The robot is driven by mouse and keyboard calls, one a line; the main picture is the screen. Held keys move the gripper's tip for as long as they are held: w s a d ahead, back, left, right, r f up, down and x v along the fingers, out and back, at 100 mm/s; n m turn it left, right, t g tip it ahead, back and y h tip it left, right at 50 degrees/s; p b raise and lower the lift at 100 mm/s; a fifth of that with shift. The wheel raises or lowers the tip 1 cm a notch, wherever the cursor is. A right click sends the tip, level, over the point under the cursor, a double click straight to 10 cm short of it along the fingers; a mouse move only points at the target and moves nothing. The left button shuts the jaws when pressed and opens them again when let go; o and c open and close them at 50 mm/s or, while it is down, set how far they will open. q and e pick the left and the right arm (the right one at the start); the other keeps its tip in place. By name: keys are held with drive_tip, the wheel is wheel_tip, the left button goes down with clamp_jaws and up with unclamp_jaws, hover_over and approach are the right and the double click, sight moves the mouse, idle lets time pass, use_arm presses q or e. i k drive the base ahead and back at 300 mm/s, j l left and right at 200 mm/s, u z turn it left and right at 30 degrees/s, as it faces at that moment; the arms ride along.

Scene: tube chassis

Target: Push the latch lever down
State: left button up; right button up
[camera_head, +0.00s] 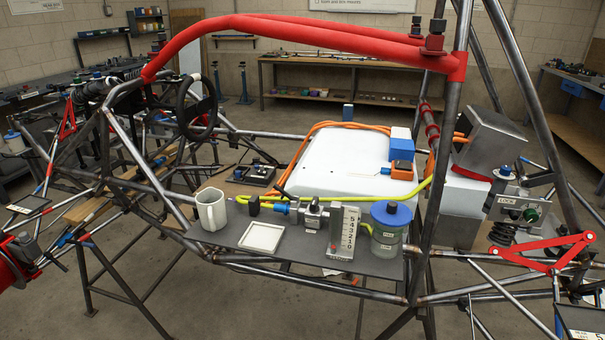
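A grey metal latch housing (512,204) with a label that appears to read LOCK sits on the chassis tubes at the right. A green round part (532,214) shows on its right side, and a blue-tipped part (505,171) stands above it. A dark bar (541,179) reaches right from its upper part; I cannot tell for sure whether this is the latch lever, or its exact angle. A dark coil spring (502,233) is below the housing. Neither of my grippers can be made out in the head view.
A red wishbone (545,250) lies below right of the latch. A dark shelf (225,238) holds a mug (211,209), a white tray (263,237), a valve block (312,214), a numbered gauge (343,232) and a blue-lidded jar (388,232). Steel tubes (443,150) frame the area.

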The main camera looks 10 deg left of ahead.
sight(277, 188)
drive_tip(key=i+j+z, duration=0.5)
drive_tip(key=j+z, duration=0.25)
drive_tip(key=j, duration=0.2)
drive_tip(key=i+j+z, duration=0.25)
drive_tip(key=j, duration=0.15)
drive_tip(key=j+z, duration=0.25)
drive_tip(key=j, duration=0.15)
